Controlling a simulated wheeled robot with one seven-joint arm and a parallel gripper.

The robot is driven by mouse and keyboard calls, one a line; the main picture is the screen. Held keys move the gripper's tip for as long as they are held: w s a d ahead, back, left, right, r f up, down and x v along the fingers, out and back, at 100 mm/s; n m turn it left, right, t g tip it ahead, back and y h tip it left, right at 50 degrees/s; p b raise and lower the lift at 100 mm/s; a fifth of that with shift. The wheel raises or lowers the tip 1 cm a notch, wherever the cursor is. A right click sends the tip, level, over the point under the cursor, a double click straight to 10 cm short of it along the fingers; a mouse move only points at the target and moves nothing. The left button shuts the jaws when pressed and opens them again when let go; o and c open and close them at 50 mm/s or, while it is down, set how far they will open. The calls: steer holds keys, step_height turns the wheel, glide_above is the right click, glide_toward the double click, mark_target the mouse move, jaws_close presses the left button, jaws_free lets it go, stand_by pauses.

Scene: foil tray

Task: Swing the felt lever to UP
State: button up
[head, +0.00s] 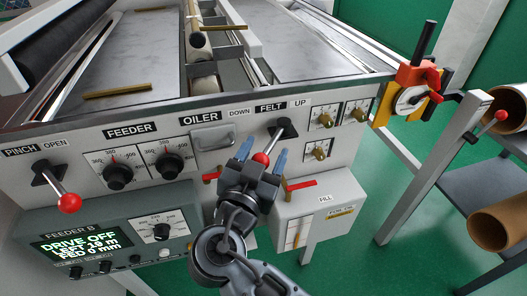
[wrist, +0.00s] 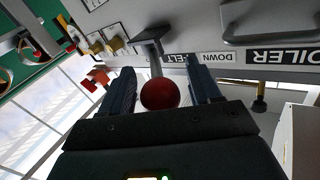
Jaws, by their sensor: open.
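The labels DOWN and UP stand to the left and right of FELT. The knob hangs low, in front of the panel. My gripper (head: 263,152) is open, with one blue-tipped finger on each side of the knob. In the wrist view the red knob (wrist: 160,93) lies between the two fingers, with a visible gap on at least the left side.
The pinch lever (head: 69,203) with its own red knob is at the far left. Dials (head: 117,176) and the FEEDER B display box (head: 90,246) are left of my arm. A white box (head: 314,212) is just right of my gripper. Small knobs (head: 320,151) are right of the lever.

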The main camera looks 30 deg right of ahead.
steer(key=shift+c, duration=0.3)
jaws_close()
stand_by(0.3)
